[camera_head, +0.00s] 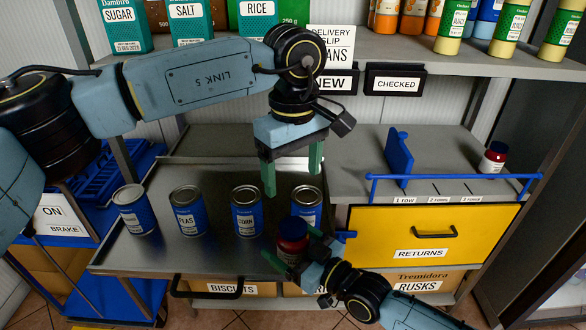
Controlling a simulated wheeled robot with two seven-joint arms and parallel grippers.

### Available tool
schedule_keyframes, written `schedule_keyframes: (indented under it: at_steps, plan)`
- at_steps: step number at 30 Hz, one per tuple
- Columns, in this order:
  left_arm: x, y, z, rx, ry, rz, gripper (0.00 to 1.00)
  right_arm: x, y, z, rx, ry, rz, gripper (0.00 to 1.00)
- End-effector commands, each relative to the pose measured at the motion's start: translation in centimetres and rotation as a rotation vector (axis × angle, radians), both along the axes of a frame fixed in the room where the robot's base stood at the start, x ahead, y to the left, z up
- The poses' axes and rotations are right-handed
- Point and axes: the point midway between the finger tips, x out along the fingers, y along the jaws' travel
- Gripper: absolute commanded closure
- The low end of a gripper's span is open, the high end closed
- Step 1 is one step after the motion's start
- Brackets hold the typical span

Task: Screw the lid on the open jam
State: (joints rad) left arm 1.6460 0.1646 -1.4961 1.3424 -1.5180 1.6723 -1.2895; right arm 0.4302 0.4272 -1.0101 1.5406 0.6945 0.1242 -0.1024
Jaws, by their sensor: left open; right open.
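A red jam jar (292,238) stands upright near the front edge of the metal tray table, in front of the blue cans. My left gripper (291,172) is open and empty, pointing down above and behind the jar. Another jam jar (493,159) with a dark blue lid and white label stands on the right shelf. I see no loose lid.
Several blue cans, including a corn can (247,211), stand in a row on the metal tray table (180,262). A blue rail (455,177) and upright blue divider (399,158) border the right shelf. A yellow returns drawer (430,238) is below.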

Motion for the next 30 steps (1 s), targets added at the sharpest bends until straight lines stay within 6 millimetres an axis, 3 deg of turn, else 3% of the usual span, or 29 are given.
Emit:
schedule_keyframes:
  at_steps: [15, 21, 30]
  plan:
    - [0.0, 0.0, 1.2, 0.0, 0.0, 0.0, 0.24, -7.0, -8.0, 0.0, -0.004, 0.002, 0.0, 0.14]
    - [0.0, 0.0, 1.3, 0.0, 0.0, 0.0, 0.24, -8.0, -9.2, 0.0, -0.002, 0.001, 0.0, 0.14]
    - [0.0, 0.0, 1.3, 0.0, 0.0, 0.0, 0.24, -8.1, -9.3, 0.0, -0.001, 0.001, 0.0, 0.14]
